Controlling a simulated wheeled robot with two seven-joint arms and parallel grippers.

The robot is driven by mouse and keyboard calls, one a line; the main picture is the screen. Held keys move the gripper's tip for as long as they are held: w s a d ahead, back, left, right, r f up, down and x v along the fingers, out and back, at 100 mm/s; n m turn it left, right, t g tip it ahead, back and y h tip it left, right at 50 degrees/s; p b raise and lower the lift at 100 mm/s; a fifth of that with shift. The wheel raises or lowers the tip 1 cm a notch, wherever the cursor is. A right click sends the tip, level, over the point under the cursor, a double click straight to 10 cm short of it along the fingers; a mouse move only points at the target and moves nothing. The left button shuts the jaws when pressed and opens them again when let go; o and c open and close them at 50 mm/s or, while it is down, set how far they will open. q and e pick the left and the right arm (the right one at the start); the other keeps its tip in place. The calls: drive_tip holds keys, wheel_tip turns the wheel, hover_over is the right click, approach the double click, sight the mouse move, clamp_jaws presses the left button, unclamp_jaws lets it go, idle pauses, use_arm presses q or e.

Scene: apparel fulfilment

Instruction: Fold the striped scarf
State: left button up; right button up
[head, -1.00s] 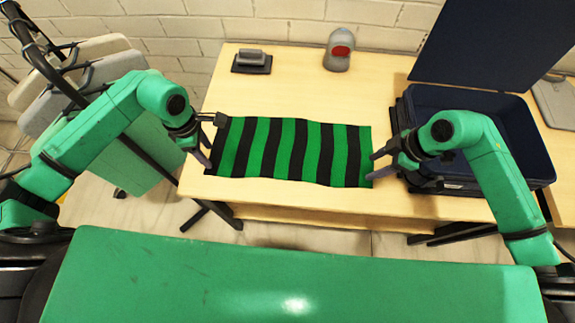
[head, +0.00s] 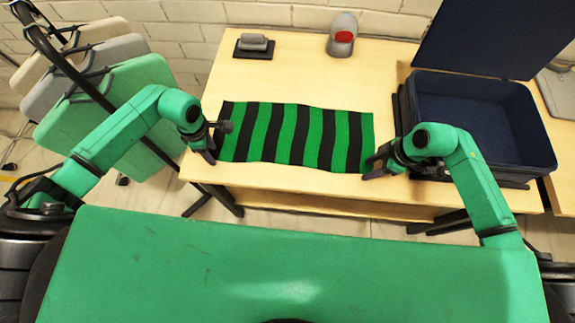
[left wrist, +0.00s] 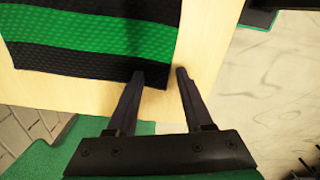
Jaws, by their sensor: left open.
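The striped scarf (head: 296,137), in green and black bands, lies flat and spread out on the table. My left gripper (head: 217,142) is at the scarf's left edge, near its near-left corner. In the left wrist view, its two fingers (left wrist: 160,73) are spread apart, and the scarf's corner (left wrist: 150,60) reaches over to the left finger; I cannot tell whether they touch. My right gripper (head: 369,167) is at the scarf's near-right corner, its fingers apart. Whether cloth lies between the right fingers is hard to see.
A dark blue open bin (head: 480,120) with a raised lid stands on the right of the wooden table (head: 300,80). A grey device with a red spot (head: 342,36) and a small dark stand (head: 254,46) sit at the back. Boards (head: 120,110) hang at the left. The table behind the scarf is clear.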

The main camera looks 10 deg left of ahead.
use_arm(q)
drive_tip(key=shift+s+f, duration=0.1)
drive_tip(key=shift+s, duration=0.05)
clamp_jaws()
use_arm(e)
clamp_jaws()
